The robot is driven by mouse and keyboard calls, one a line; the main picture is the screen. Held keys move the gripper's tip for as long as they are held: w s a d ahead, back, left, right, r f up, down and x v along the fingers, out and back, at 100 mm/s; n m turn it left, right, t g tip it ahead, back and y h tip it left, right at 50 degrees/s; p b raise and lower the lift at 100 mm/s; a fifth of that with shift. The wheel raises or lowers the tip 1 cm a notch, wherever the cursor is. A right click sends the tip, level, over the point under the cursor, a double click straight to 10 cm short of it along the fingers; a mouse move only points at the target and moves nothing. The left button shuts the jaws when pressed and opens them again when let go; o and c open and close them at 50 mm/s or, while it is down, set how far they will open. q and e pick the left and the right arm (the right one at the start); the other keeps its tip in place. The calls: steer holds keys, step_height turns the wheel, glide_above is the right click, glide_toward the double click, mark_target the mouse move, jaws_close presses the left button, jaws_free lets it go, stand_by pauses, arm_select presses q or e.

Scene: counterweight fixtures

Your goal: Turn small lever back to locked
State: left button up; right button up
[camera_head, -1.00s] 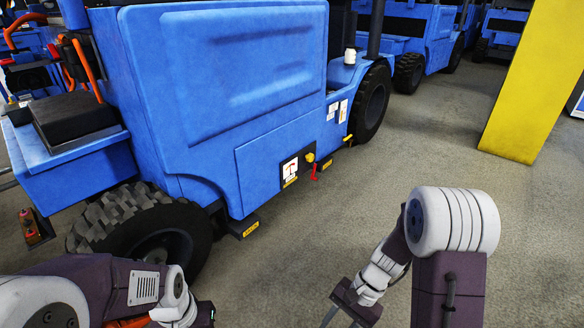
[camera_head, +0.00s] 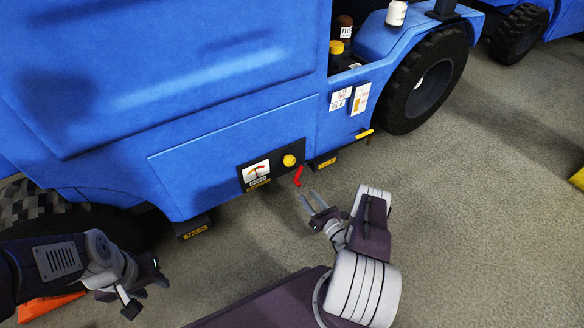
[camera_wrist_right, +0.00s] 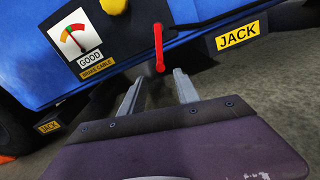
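A small red lever (camera_head: 298,176) hangs down at the lower edge of the blue vehicle's side, right of a black gauge panel (camera_head: 257,173). It also shows in the right wrist view (camera_wrist_right: 158,47), just ahead of the fingers. My right gripper (camera_head: 314,200) is open and empty, a little below and right of the lever, not touching it. In the right wrist view its two fingers (camera_wrist_right: 158,82) are spread, with the lever's lower end above the gap between them. My left gripper (camera_head: 144,290) is low at the left, away from the lever; its fingers appear apart.
A yellow knob (camera_head: 289,160) sits just above the lever.

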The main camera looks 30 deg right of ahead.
mark_target(299, 186)
steer(key=w+b, duration=0.4)
steer(key=w, duration=0.1)
steer(key=w+b, duration=0.1)
steer(key=w, duration=0.2)
steer(key=shift+a+f+b, duration=0.25)
steer(key=shift+b, duration=0.15)
steer(key=shift+w+r, duration=0.2)
steer(key=shift+w, duration=0.25)
steer(key=shift+r, duration=0.1)
jaws_close()
stand_by(0.4)
